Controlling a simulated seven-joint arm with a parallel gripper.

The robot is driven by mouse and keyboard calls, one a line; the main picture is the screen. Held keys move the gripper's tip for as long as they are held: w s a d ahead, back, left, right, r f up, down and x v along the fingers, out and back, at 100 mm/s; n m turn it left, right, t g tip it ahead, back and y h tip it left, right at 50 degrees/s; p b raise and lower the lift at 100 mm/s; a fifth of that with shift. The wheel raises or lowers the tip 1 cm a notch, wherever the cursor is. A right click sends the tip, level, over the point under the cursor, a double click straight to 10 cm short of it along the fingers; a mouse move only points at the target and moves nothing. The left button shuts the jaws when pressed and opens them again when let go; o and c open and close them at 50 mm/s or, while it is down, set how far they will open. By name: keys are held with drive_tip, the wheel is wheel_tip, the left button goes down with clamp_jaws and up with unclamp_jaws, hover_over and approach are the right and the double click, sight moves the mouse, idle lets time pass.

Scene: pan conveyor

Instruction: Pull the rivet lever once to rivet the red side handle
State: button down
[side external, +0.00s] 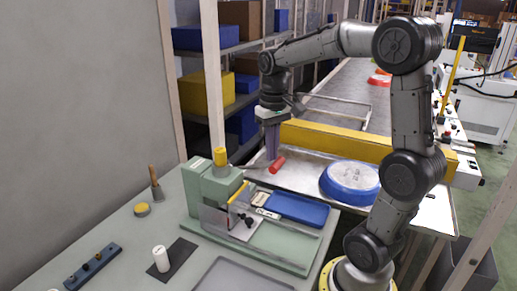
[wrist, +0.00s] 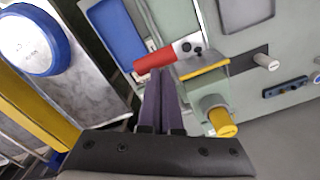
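The rivet lever's red grip (side external: 277,164) sticks out on a thin rod to the right of the green press (side external: 215,185). In the wrist view the red grip (wrist: 155,60) lies across just beyond my fingertips. My gripper (side external: 272,154) points down right above the grip. Its two purple fingers (wrist: 159,72) are close together, with nothing seen between them. I cannot tell whether the tips touch the grip. I cannot clearly pick out a separate red side handle under the press.
A blue round pan (side external: 350,180) stands on the metal table to the right. A yellow barrier (side external: 335,140) crosses behind. A white cylinder (side external: 161,259) and a wooden-handled tool (side external: 155,184) stand at the left.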

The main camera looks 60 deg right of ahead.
sight(280, 163)
drive_tip(key=shift+s+f, duration=0.35)
drive_tip(key=shift+f, duration=0.45)
drive_tip(key=shift+s+f, duration=0.35)
drive_tip(key=shift+f, duration=0.45)
drive_tip(key=shift+s+f, duration=0.35)
drive_tip(key=shift+f, duration=0.55)
drive_tip(key=shift+s+r, duration=0.15)
drive_tip(key=shift+r, duration=3.5)
wheel_tip(280, 163, up, 11)
drive_tip(key=s, duration=0.1)
drive_tip(key=shift+f, duration=0.2)
